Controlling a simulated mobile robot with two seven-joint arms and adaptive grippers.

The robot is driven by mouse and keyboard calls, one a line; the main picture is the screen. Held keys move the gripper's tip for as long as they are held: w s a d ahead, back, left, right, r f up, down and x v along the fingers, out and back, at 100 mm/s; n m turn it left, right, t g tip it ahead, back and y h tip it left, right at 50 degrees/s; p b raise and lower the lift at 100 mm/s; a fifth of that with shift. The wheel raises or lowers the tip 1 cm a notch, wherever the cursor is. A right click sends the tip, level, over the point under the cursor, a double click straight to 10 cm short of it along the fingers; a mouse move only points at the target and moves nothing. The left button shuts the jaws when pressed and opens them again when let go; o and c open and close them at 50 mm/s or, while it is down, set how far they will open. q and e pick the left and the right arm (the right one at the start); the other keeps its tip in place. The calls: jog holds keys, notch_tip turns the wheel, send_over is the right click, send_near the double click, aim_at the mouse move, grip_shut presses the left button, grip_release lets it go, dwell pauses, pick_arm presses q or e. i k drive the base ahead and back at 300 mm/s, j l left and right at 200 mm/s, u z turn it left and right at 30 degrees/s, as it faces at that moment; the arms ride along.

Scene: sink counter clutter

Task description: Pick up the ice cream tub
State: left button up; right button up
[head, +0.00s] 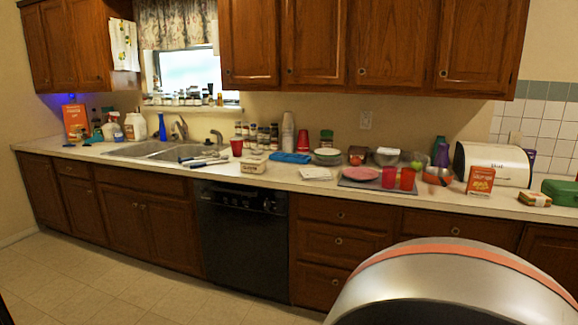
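A small off-white tub-like container (253,167) with dark print stands on the counter just right of the sink, near the front edge. It looks most like the ice cream tub, but its label is too small to read. Neither of my grippers is in view, and nothing is seen touching the container.
The sink (150,149) and several utensils are left of the container. A blue item (290,157), a white flat item (316,174), a pink plate (360,173) and red cups (407,179) are to its right. The floor (120,285) before the cabinets is clear.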

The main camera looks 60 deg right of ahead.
aim_at(247, 165)
jog(key=z, duration=1.7)
jog(key=i+l+z, duration=0.15)
jog(key=i+l, duration=0.3)
jog(key=i+l+z, duration=0.15)
jog(key=i+l, duration=0.2)
jog(key=i, duration=0.25)
jog(key=i+j+z, duration=0.3)
jog(key=i, duration=0.2)
jog(key=i+j+z, duration=0.3)
jog(key=i, duration=0.2)
jog(key=i+j+z, duration=0.2)
jog(key=j, duration=0.25)
jog(key=j+z, duration=0.2)
jog(key=j, duration=0.25)
jog(key=k+j+z, duration=0.1)
jog(key=j, duration=0.3)
jog(key=k+j+z, duration=0.15)
jog(key=j, duration=0.25)
jog(key=j+z, duration=0.1)
jog(key=j, duration=0.3)
jog(key=k+j+z, duration=0.1)
jog(key=j, duration=0.25)
jog(key=k+j+z, duration=0.15)
jog(key=k+j, duration=0.1)
jog(key=j, duration=0.1)
